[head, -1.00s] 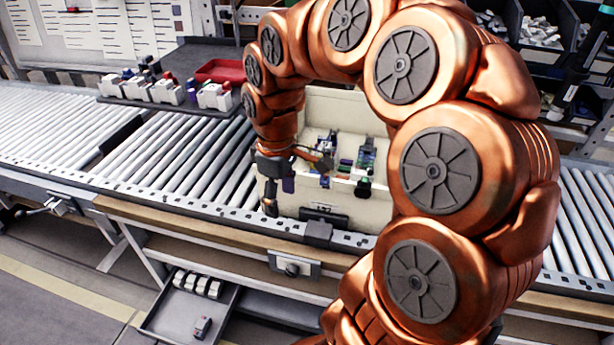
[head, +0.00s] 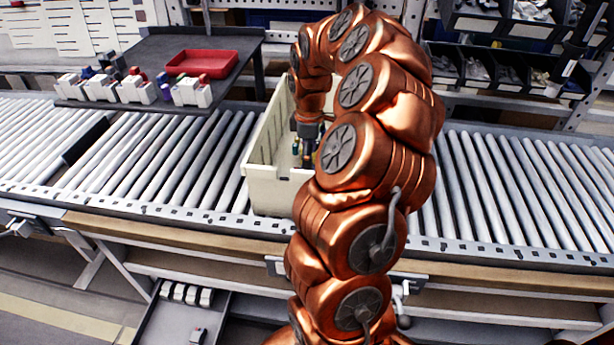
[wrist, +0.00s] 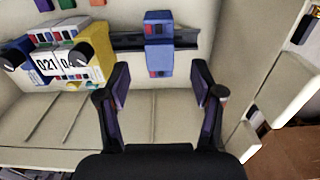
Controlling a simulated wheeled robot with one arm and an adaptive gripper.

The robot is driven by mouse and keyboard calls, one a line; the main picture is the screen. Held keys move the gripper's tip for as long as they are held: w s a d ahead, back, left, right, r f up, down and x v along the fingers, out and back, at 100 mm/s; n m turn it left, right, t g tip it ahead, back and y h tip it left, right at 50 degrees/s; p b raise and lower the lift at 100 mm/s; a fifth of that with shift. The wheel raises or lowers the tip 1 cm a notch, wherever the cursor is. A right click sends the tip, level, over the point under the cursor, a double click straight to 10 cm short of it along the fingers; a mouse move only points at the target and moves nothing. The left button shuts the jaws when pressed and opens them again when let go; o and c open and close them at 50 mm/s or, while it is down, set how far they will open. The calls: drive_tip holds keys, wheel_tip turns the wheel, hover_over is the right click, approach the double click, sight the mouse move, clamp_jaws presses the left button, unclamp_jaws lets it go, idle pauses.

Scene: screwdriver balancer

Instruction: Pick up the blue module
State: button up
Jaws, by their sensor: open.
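The blue module (wrist: 158,28) sits on a dark rail on the bin wall at the top middle of the wrist view, with small red parts on its face. My gripper (wrist: 161,88) is open and empty, its fingers apart just below the module in the picture. The module lies in line with the gap between the fingers, and the fingers appear clear of it. In the head view my gripper (head: 307,150) is down inside the cream bin (head: 275,190). My arm hides much of the bin there, and I cannot make out the module.
A yellow and white module (wrist: 92,52) with black knobs and a number label sits left of the blue one. The bin's walls surround the gripper. A red tray (head: 202,64) and several white blocks stand on a dark shelf at back left. The roller conveyor (head: 500,190) is clear at right.

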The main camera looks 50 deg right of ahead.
drive_tip(key=shift+w+f+p, duration=0.15)
drive_tip(key=shift+f+p, duration=0.3)
drive_tip(key=shift+f, duration=0.95)
drive_tip(key=shift+w+f+p, duration=0.1)
drive_tip(key=shift+f+p, duration=0.3)
drive_tip(key=shift+f, duration=0.95)
drive_tip(key=shift+a, duration=0.1)
clamp_jaws()
